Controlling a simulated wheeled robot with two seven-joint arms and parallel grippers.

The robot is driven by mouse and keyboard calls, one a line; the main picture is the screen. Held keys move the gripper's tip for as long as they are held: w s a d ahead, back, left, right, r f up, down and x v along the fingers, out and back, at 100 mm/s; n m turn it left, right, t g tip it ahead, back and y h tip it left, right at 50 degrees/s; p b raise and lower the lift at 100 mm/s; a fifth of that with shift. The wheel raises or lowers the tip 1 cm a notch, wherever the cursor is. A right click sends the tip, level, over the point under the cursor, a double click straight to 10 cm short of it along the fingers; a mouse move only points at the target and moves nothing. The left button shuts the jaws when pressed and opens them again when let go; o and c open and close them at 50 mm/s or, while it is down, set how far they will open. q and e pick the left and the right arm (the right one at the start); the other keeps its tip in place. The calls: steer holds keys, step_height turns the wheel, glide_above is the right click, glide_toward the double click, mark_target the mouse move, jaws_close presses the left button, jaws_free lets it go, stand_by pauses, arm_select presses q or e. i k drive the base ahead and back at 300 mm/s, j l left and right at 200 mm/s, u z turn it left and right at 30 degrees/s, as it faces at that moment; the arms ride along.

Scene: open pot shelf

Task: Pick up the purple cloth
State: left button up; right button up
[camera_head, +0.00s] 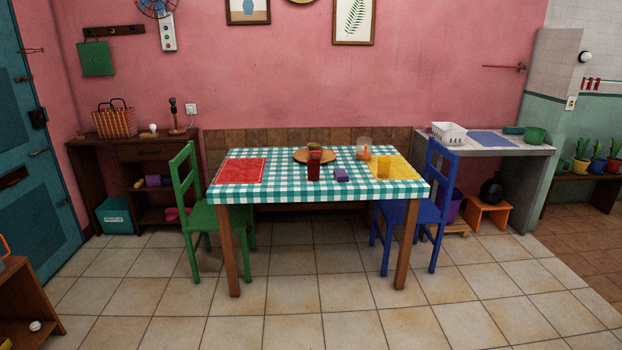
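Neither of my grippers is in view.
The table with its teal checked cloth (287,190) stands mid-room. A green chair (186,200) is at its left end, a blue chair (439,190) at its right. A round wooden board (301,157) lies at the back. The tiled floor (330,315) in front is clear.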

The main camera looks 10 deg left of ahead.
mark_target(341, 176)
steer(key=i+l, duration=0.15)
steer(key=i, duration=0.35)
steer(key=i+l+u, duration=0.1)
steer(key=i, duration=0.45)
steer(key=i+l, duration=0.3)
steer(key=i, duration=0.2)
steer(key=u, duration=0.05)
